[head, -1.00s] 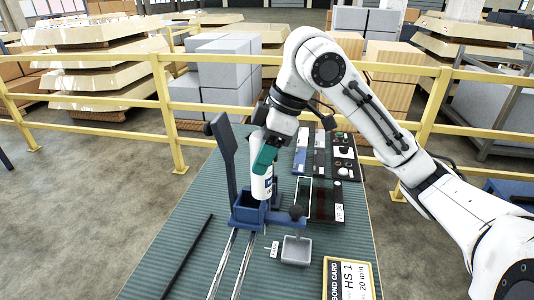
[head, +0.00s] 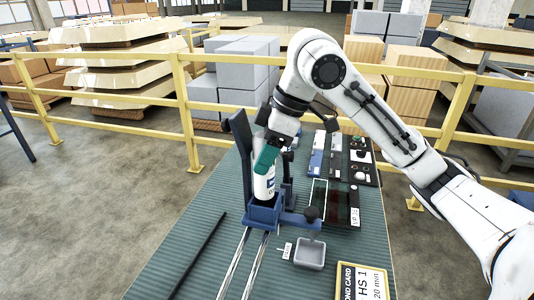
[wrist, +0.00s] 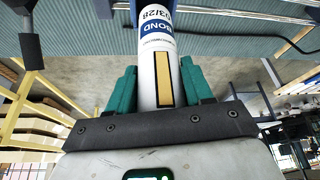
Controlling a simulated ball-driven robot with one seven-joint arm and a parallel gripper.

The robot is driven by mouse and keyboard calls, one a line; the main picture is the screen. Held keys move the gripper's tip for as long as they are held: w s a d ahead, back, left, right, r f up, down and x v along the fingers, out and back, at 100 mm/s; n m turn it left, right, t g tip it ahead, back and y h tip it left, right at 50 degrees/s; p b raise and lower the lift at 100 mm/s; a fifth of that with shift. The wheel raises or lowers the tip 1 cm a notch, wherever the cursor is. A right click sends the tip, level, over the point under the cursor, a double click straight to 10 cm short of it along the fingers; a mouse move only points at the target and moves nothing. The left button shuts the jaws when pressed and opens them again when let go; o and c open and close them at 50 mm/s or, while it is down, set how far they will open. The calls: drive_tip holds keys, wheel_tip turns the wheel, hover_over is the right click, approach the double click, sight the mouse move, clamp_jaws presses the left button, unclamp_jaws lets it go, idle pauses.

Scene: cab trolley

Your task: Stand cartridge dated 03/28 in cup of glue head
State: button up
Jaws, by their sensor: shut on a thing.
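The white cartridge (head: 264,184) has a blue band and hangs upright in my gripper (head: 267,160). In the wrist view the cartridge (wrist: 158,50) shows the words "BOND" and "03/28". The green fingers of my gripper (wrist: 160,92) are shut on its sides. The cartridge's lower end is at the blue cup of the glue head (head: 263,214); the cup's front wall hides whether it touches the bottom. The glue head sits on two metal rails, with a dark upright lever (head: 241,140) beside the cup.
A grey square tray (head: 309,254) stands right of the rails, near a dark ball knob (head: 311,213). A bond card (head: 362,283) reads "HS 1" and "20 min". A black bar (head: 199,255) lies left. A control panel (head: 362,160) is at the back right. Yellow railings stand behind.

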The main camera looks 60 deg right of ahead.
drive_tip(key=shift+f+b, duration=1.35)
drive_tip(key=shift+f, duration=0.55)
drive_tip(key=shift+f+b, duration=0.7)
drive_tip(key=shift+f, duration=0.3)
idle(0.5)
idle(0.4)
drive_tip(key=o, duration=1.4)
drive_tip(key=shift+w+a+r+p+v, duration=0.35)
drive_tip(key=shift+p+v, duration=1.25)
drive_tip(key=shift+v, duration=1.45)
drive_tip(key=shift+w+a+r+p+v, duration=0.15)
drive_tip(key=shift+w+p+v, duration=0.25)
drive_tip(key=shift+p+v, duration=1.95)
drive_tip(key=shift+w+a+r+p+v, duration=0.1)
drive_tip(key=shift+w+a+p+v, duration=0.55)
drive_tip(key=shift+v, duration=3.1)
drive_tip(key=shift+s+d+f, duration=0.1)
drive_tip(key=shift+s+d, duration=0.2)
drive_tip(key=shift+d, duration=0.05)
